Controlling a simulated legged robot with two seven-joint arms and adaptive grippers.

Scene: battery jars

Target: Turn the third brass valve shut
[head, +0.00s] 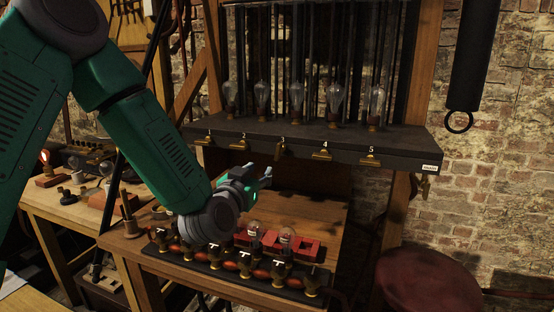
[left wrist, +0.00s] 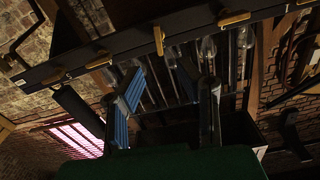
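The third brass valve (head: 281,151) is in the middle of a row of brass valves on the front of a dark shelf. Its handle hangs nearly upright, while the other handles lie sideways. In the left wrist view the third valve (left wrist: 158,40) shows above the fingertips, crosswise to its neighbours. My left gripper (head: 263,178) is below the shelf, under and a little left of the third valve, apart from it. In the left wrist view the gripper's fingers (left wrist: 164,80) stand apart with nothing between them. My right gripper is not in view.
Below my gripper, a wooden bench carries bulbs (head: 287,239), red blocks (head: 305,250) and a row of brass fittings. A dark cylinder with a ring (head: 458,122) hangs at right. A red round seat (head: 430,280) stands lower right.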

